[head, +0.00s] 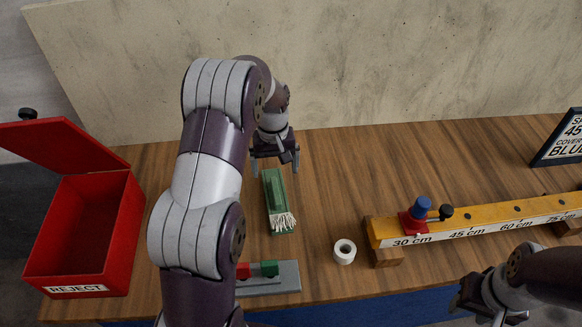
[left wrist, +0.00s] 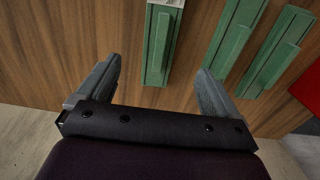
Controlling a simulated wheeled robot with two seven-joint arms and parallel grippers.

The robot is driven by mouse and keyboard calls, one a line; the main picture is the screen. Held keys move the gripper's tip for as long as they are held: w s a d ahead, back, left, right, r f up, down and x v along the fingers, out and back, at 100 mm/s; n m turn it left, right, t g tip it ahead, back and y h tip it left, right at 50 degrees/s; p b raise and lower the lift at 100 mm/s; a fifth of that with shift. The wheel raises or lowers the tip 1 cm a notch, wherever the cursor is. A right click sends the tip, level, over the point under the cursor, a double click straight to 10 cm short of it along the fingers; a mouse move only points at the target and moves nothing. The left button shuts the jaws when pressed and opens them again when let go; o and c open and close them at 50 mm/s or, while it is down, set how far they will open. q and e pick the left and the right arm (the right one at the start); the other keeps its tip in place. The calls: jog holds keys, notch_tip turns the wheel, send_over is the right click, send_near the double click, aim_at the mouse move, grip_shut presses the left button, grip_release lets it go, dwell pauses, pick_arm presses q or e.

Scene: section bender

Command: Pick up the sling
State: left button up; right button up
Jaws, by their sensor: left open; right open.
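My left gripper (head: 277,160) is open and empty at the strip's far end. My right gripper (head: 470,298) is open at the lower right, away from the strip.
An open red REJECT box (head: 125,220) stands at the left. A grey plate with red and green pieces (head: 285,278) lies at the near edge. A white roll (head: 344,251) and a yellow marked beam (head: 480,222) are to the right. A wall rises behind the table.

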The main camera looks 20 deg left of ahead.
pick_arm(q)
jog(key=shift+w+a+f, duration=0.35)
jog(key=shift+w+a, duration=0.15)
jog(key=p, duration=0.1)
send_over(276, 190)
jog(key=f, duration=0.4)
jog(key=shift+s+a+f, duration=0.25)
jog(key=shift+s+f, duration=0.05)
jog(key=shift+f, duration=0.1)
jog(key=f, duration=0.2)
jog(key=f+p, duration=0.1)
jog(key=f, duration=0.1)
jog(key=f+p, duration=0.1)
jog(key=f, duration=0.1)
jog(key=shift+w+d+f, duration=0.1)
jog(key=shift+w+d, duration=0.1)
jog(key=shift+d, duration=0.05)
jog(key=shift+f, duration=0.2)
jog(key=c, duration=1.3)
pick_arm(e)
jog(key=r, duration=0.4)
jog(key=shift+s, duration=0.35)
pick_arm(q)
jog(key=shift+r, duration=0.15)
pick_arm(e)
jog(key=shift+f, duration=0.1)
